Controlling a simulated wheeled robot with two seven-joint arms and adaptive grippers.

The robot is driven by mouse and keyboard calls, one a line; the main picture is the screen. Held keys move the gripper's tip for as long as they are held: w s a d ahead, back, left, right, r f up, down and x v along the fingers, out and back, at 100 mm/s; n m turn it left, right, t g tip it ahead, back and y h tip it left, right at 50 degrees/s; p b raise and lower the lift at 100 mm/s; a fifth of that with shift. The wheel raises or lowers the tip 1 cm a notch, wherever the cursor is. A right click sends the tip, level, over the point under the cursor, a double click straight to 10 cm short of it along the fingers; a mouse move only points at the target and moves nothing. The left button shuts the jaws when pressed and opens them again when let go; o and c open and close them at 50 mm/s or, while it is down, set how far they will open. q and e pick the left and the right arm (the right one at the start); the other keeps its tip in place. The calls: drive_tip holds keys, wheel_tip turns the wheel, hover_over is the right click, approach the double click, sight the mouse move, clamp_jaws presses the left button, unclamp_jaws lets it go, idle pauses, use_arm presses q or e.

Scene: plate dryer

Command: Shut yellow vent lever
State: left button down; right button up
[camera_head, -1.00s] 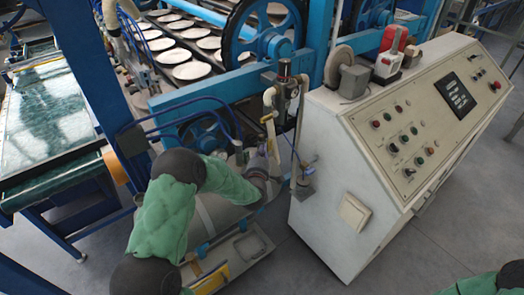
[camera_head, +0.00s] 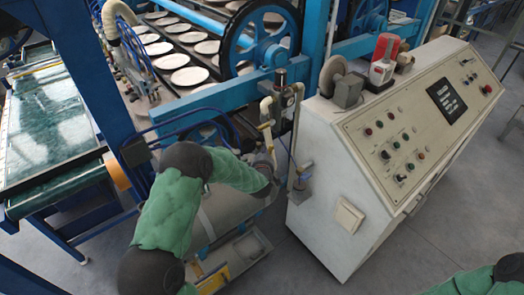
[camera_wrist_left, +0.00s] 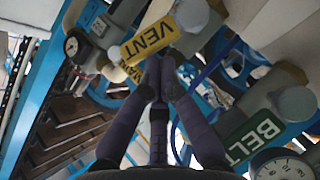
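A yellow plate marked VENT (camera_wrist_left: 150,38) shows in the left wrist view, tilted, with rounded grey ends beside it. In the head view a pale yellow lever-like piece (camera_head: 267,138) stands by the pipes left of the console. My left gripper (camera_wrist_left: 160,68) has its dark fingers drawn together at the tips, just below the VENT plate. I see nothing clearly held between them, and cannot tell whether they touch the plate. In the head view the left hand lies at the end of my green-sleeved arm, near the pipes. My right gripper is out of view.
A green plate marked BELT (camera_wrist_left: 255,136) and a round gauge (camera_wrist_left: 283,166) are at the right of the wrist view. A cream control console (camera_head: 340,185) stands right of my left arm; a blue frame (camera_head: 225,97) is behind.

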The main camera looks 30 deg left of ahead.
sight(273, 148)
use_arm(q)
drive_tip(key=w+m+g+p, duration=0.1)
drive_tip(key=p, duration=0.3)
drive_tip(key=w+d+m+g+p, duration=0.1)
drive_tip(key=g+p, duration=0.1)
drive_tip(key=p, duration=0.2)
drive_tip(key=w+m+g+p, duration=0.1)
drive_tip(key=p, duration=0.3)
drive_tip(key=shift+w+d+r+g, duration=0.15)
drive_tip(key=shift+d+r+g, duration=0.1)
drive_tip(key=shift+r+g, duration=0.15)
drive_tip(key=shift+w+d+f+g+p, duration=0.1)
drive_tip(key=shift+w+f+g+p, duration=0.1)
drive_tip(key=shift+g+p, duration=0.15)
drive_tip(key=shift+w+d+f+p, duration=0.1)
drive_tip(key=shift+w+f+p, duration=0.15)
drive_tip(key=shift+w+p, duration=0.15)
drive_tip(key=shift+w+d+f+b, duration=0.3)
drive_tip(key=shift+w+f, duration=0.45)
drive_tip(key=shift+w, duration=0.05)
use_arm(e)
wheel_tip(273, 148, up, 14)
use_arm(q)
drive_tip(key=shift+w, duration=0.1)
drive_tip(key=shift+d, duration=0.1)
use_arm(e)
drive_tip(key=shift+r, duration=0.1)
